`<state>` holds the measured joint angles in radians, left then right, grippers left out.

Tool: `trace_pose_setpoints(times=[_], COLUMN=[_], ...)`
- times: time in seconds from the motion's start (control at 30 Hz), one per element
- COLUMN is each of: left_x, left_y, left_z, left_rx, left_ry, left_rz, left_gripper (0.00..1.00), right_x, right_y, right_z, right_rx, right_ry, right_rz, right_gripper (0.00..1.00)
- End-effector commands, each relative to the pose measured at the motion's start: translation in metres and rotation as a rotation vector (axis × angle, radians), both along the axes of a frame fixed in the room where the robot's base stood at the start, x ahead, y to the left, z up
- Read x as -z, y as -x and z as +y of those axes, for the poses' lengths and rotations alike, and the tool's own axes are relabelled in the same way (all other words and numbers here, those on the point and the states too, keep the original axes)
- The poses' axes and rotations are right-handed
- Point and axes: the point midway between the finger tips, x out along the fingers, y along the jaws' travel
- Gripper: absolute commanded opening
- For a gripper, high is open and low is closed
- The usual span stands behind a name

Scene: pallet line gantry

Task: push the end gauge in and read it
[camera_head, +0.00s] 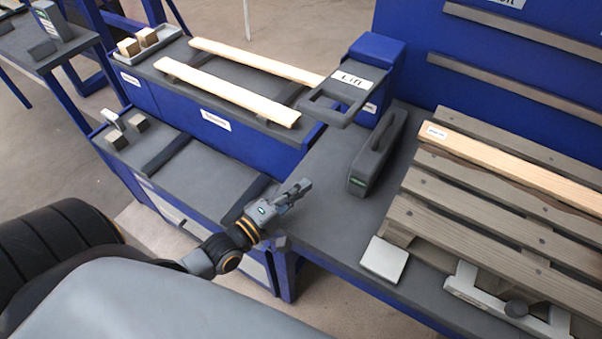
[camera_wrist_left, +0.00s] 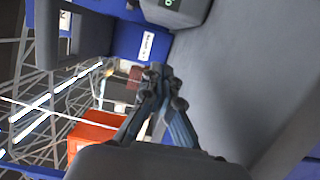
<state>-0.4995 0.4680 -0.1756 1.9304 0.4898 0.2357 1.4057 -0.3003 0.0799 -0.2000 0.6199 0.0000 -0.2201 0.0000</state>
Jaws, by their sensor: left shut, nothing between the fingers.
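A pale grey bracket with a dark round knob (camera_head: 467,287) stands at the near end of the slatted pallet (camera_head: 480,222); it looks like the end gauge, but I see no readable scale on it. Part of it is cut off by the bottom edge of the head view. My left gripper (camera_head: 303,186) is shut and empty above the near left part of the grey bench, well left of the bracket. Its closed fingers also show in the left wrist view (camera_wrist_left: 158,72), touching nothing. My right gripper is not in view.
A dark handled tool (camera_head: 377,155) stands on the bench (camera_head: 322,205). A light square plate (camera_head: 384,259) lies by the pallet. The Lift handle (camera_head: 343,94) juts out behind. One pale board (camera_head: 520,165) lies on the pallet. The bench near my gripper is clear.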

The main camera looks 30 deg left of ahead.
Motion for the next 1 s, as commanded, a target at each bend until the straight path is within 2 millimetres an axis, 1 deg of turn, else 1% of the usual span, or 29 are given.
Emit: trace_pose_setpoints(times=[0.03, 0.1, 0.3, 0.4, 0.5, 0.6, 1.0], left_x=[-0.003, -0.004, -0.003, -0.003, -0.002, -0.001, -0.001], left_y=[-0.013, -0.028, -0.066, -0.061, -0.060, -0.060, -0.059], left_z=[-0.003, -0.007, -0.020, -0.038, -0.049, -0.055, -0.059], left_rx=[-0.001, -0.002, 0.000, 0.000, -0.001, 0.000, 0.000], left_ry=[0.001, 0.002, 0.002, 0.006, 0.003, 0.002, 0.000], left_rz=[-0.005, -0.006, -0.003, 0.002, 0.002, 0.001, 0.000], left_gripper=[0.00, 0.00, 0.00, 0.00, 0.00, 0.00, 0.00], right_x=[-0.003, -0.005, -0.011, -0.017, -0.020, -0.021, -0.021], right_y=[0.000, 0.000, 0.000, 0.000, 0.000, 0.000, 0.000], right_z=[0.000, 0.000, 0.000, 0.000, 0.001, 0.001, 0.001], right_rx=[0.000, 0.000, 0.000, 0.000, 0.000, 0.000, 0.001], right_ry=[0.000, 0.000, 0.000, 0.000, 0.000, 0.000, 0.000], right_rz=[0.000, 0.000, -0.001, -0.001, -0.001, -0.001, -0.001], right_gripper=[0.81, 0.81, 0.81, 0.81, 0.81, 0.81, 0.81])
